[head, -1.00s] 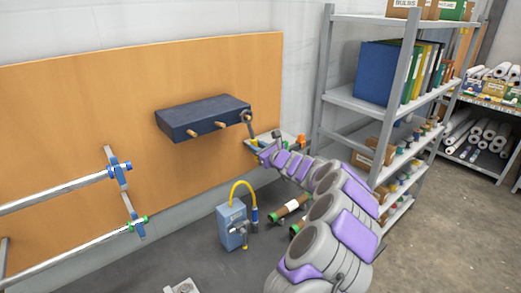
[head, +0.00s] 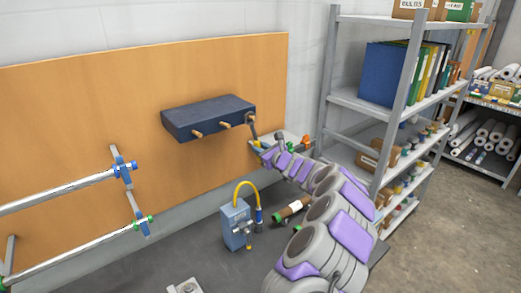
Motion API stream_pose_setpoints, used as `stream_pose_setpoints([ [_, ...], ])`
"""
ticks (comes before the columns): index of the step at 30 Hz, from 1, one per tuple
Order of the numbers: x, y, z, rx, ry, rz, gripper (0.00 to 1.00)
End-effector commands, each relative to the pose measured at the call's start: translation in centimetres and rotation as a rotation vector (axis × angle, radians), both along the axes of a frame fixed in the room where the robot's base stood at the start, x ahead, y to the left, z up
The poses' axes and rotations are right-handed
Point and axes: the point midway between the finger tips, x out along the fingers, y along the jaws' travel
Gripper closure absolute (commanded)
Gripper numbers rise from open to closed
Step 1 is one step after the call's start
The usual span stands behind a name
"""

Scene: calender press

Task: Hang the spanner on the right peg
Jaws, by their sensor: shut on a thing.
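A dark blue rack block (head: 205,119) is fixed to the wooden board, with three wooden pegs sticking out of its front. The right peg (head: 249,117) is at its right end. The grey spanner (head: 253,130) is upright at this peg, its upper end close to the peg tip. I cannot tell whether its ring is around the peg or just in front of it. My gripper (head: 258,146) is shut on the spanner's lower part, below the rack's right end. The jaws are small and partly hidden by my arm.
A blue box with a yellow hose (head: 235,223) stands below. Metal rails (head: 65,187) are at left, and a grey shelf unit (head: 325,90) is at right. The board left of the rack is clear.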

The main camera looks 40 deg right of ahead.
Motion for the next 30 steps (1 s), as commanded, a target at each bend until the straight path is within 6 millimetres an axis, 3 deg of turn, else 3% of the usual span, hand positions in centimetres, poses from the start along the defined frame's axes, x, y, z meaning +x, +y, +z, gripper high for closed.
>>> stream_pose_setpoints([
  [10,0.0,0.0,0.0,0.000,0.000,0.000,0.44],
  [21,-0.5,-0.1,0.1,0.001,0.000,-0.001,0.44],
  [30,-4.8,-0.2,0.6,0.002,-0.002,-0.005,0.44],
])
